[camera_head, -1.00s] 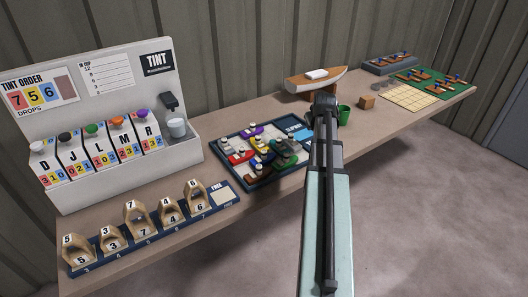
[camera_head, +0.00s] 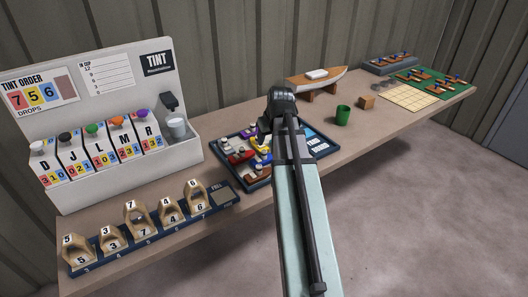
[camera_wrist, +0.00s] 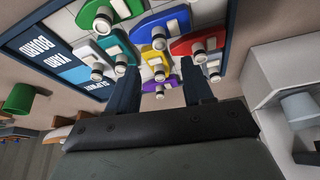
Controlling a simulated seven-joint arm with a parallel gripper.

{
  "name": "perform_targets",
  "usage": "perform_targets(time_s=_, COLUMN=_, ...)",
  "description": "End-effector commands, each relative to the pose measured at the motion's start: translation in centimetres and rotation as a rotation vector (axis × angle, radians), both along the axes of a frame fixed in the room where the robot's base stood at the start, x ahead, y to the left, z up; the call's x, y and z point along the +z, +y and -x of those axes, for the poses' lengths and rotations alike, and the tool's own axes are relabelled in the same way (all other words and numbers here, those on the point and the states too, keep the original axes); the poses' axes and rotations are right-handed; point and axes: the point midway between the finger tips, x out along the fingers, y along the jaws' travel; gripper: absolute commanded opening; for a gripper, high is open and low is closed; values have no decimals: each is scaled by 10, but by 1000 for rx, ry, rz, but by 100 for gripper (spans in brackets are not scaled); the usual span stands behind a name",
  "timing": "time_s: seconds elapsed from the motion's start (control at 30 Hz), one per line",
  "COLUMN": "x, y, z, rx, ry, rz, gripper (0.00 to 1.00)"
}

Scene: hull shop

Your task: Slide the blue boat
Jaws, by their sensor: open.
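The blue boat (camera_wrist: 148,22) lies on the yard board (camera_wrist: 226,50), among other small boats, in the upper middle of the wrist view. My gripper (camera_wrist: 159,66) is open, its two dark fingers apart and pointing at the board. The yellow boat (camera_wrist: 154,62) shows between the fingertips, with the blue boat beyond it. No boat is visibly gripped. In the head view my gripper (camera_head: 264,130) is over the board (camera_head: 256,184) and hides part of it. The blue boat is hard to make out there.
A green boat (camera_wrist: 98,14), a red boat (camera_wrist: 186,47) and a purple boat (camera_wrist: 166,86) crowd the board. The tint stand (camera_head: 188,151) is to the left, the numbered rack (camera_head: 150,232) in front. A green cup (camera_head: 343,115) stands to the right.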

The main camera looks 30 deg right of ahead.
Motion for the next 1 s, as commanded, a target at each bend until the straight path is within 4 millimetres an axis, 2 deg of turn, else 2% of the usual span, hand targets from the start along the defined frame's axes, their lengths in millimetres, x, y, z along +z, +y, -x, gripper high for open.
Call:
perform_targets(time_s=0.6, x=-74, y=-5, z=-31, rx=1, ry=1, rz=0, gripper=51)
perform_targets(time_s=0.8, x=-87, y=-6, z=-36, rx=1, ry=0, rz=0, gripper=51)
perform_targets(time_s=1.0, x=-92, y=-6, z=-38, rx=1, ry=-1, rz=1, gripper=51)
